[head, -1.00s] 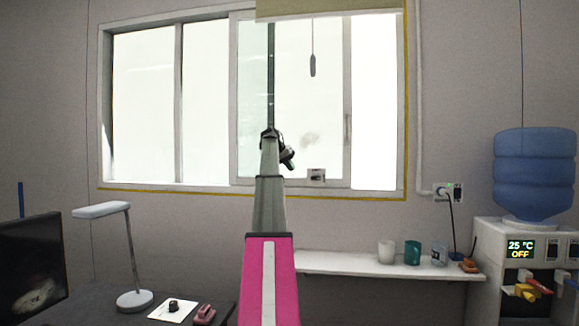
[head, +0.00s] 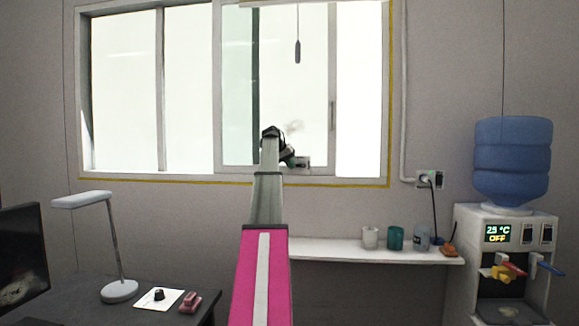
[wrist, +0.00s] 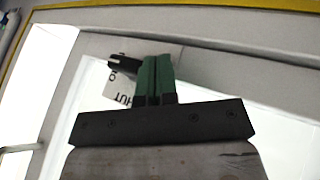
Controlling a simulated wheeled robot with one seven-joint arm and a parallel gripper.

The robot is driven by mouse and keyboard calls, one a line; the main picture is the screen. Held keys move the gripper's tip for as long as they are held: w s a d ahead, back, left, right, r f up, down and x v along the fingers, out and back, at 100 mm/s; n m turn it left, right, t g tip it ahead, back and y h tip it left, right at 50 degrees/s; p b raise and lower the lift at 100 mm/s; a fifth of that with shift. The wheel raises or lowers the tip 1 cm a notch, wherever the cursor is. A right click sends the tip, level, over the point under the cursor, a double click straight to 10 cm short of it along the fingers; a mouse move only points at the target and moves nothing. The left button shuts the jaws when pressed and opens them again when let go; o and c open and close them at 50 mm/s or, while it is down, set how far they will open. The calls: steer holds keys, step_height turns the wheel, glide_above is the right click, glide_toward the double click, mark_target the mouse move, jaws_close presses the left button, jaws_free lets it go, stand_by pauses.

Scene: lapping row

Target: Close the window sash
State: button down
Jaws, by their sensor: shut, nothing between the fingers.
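The window sash (head: 332,75) is a pale framed pane in the right half of the window, with a slim upright handle (head: 333,115) on its right stile. A bright strip (head: 362,100) lies between the sash and the right jamb. My gripper (head: 289,158) is in front of the sash's lower rail, left of the handle. In the wrist view my green fingers (wrist: 155,64) are together and empty, over a small label (wrist: 128,92) with partly hidden upside-down lettering and beside a black part (wrist: 122,61). I cannot tell whether they touch it.
A shelf (head: 340,250) with several cups runs below the window. A water dispenser (head: 505,250) stands at the right. A desk lamp (head: 119,290) and a dark monitor (head: 20,255) are at the left. A cord pull (head: 298,51) hangs before the sash.

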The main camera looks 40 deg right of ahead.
steer(key=s+d, duration=1.3)
steer(key=s, duration=0.2)
steer(key=shift+s+d, duration=0.15)
steer(key=shift+s, duration=0.15)
steer(key=w+a+r, duration=0.4)
steer(key=a+r, duration=0.4)
steer(key=shift+w+a, duration=0.25)
steer(key=shift+a, duration=0.15)
